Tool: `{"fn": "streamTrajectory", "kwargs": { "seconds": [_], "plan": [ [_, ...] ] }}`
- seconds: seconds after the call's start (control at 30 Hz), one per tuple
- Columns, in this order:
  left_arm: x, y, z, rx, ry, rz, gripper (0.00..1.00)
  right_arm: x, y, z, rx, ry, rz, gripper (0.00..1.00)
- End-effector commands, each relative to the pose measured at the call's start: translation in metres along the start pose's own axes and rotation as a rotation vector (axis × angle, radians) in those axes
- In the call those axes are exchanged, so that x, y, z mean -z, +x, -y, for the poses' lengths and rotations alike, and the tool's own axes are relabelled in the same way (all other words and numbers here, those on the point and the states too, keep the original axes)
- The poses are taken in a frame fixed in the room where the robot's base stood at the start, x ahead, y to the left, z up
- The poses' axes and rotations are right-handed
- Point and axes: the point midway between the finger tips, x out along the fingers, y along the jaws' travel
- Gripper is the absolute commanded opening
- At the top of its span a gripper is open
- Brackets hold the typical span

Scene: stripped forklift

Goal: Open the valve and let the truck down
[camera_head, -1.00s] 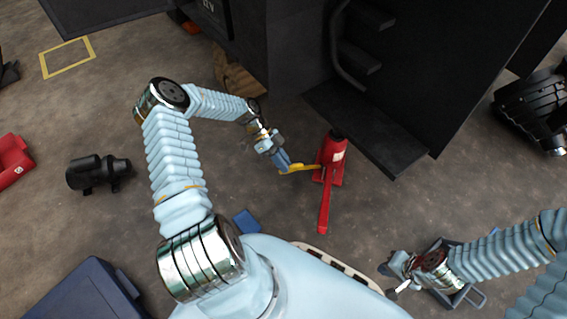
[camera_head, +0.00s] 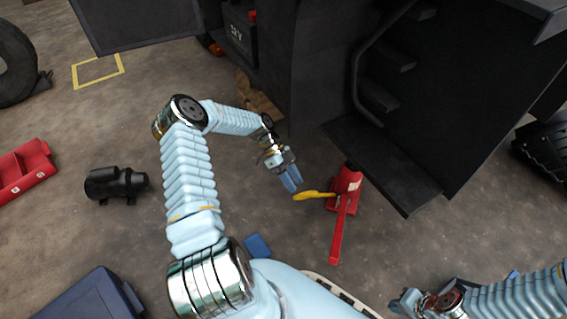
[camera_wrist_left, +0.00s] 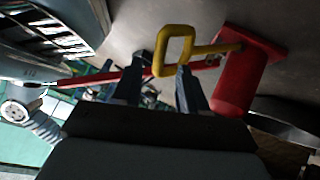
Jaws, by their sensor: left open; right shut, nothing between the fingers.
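The red jack (camera_head: 345,188) stands on the floor at the edge of the black truck step, with its long red handle (camera_head: 337,236) pointing toward me. The yellow valve lever (camera_head: 313,196) sticks out from its left side. In the left wrist view the yellow loop (camera_wrist_left: 216,49) shows ahead of the open fingers (camera_wrist_left: 158,82), with the red jack body (camera_wrist_left: 240,82) at right. Whether a finger touches the loop is unclear. My right gripper (camera_head: 408,301) is shut and empty at the lower right.
The dark truck (camera_head: 330,60) fills the upper right; its step (camera_head: 405,185) overhangs near the jack. A black cylindrical part (camera_head: 113,184), a red tray (camera_head: 25,168) and a dark blue box (camera_head: 85,300) lie at left.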

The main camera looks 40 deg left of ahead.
Motion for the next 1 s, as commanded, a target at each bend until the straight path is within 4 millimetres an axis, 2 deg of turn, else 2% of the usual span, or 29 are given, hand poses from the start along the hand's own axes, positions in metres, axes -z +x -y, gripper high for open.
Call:
{"fn": "streamTrajectory", "kwargs": {
  "seconds": [0.03,0.2,0.4,0.6,1.0],
  "plan": [
    [0.0,-0.014,0.001,0.005,0.0,0.002,0.42,0.0,-0.001,0.0,0.0,0.0,0.0,0.0],
    [0.0,-0.056,0.001,0.005,0.0,0.002,0.42,0.0,-0.003,0.001,-0.001,0.0,-0.001,0.0],
    [0.0,-0.091,0.001,0.003,0.0,0.001,0.42,0.0,-0.004,0.001,-0.001,0.0,-0.001,0.0],
    [0.0,-0.103,0.0,0.0,0.0,0.0,0.42,0.0,-0.004,0.001,-0.001,0.0,-0.001,0.0],
    [0.0,-0.102,0.0,0.0,0.0,0.0,0.42,0.0,-0.004,0.001,-0.001,0.0,-0.001,0.0]
  ]
}}
